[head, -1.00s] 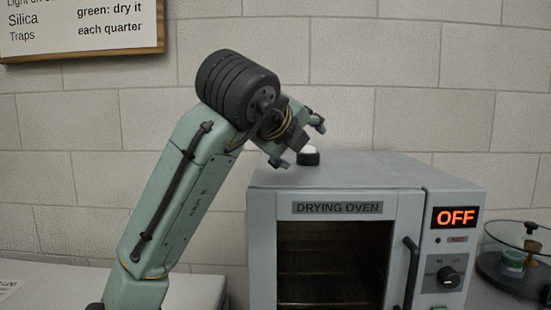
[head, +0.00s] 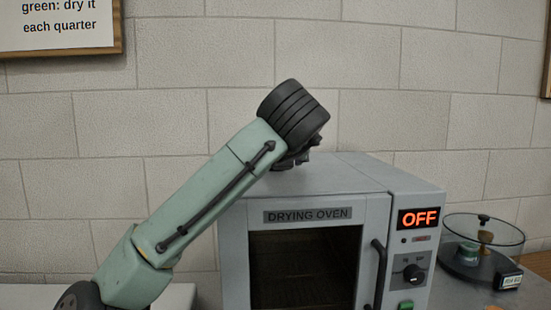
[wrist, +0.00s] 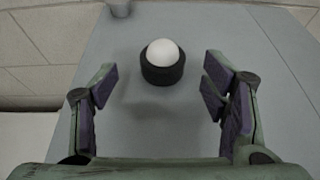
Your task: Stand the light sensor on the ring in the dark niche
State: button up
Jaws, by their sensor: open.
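The light sensor (wrist: 162,62), a short black cylinder with a white dome, stands upright on top of the drying oven. It shows in the wrist view, ahead of my gripper (wrist: 160,92) and between the lines of its two fingers. The fingers are spread wide, with nothing held between them, and do not touch the sensor. In the head view my gripper (head: 292,162) is low over the oven top, mostly hidden behind my wrist, and the sensor is hidden there. No ring and no dark niche can be made out in these frames.
The drying oven (head: 290,187) stands with its door closed and its display reading OFF. To its right is a round, glass-covered vessel (head: 482,245) with a small dark display. A grey cylindrical thing (wrist: 118,7) is at the oven top's far edge. A block wall stands behind.

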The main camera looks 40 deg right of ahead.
jog(key=p+x, duration=0.1)
jog(key=x, duration=0.3)
jog(key=shift+d+r, duration=0.1)
jog(key=shift+d, duration=0.1)
jog(key=shift+c, duration=0.5)
jog(key=c, duration=1.3)
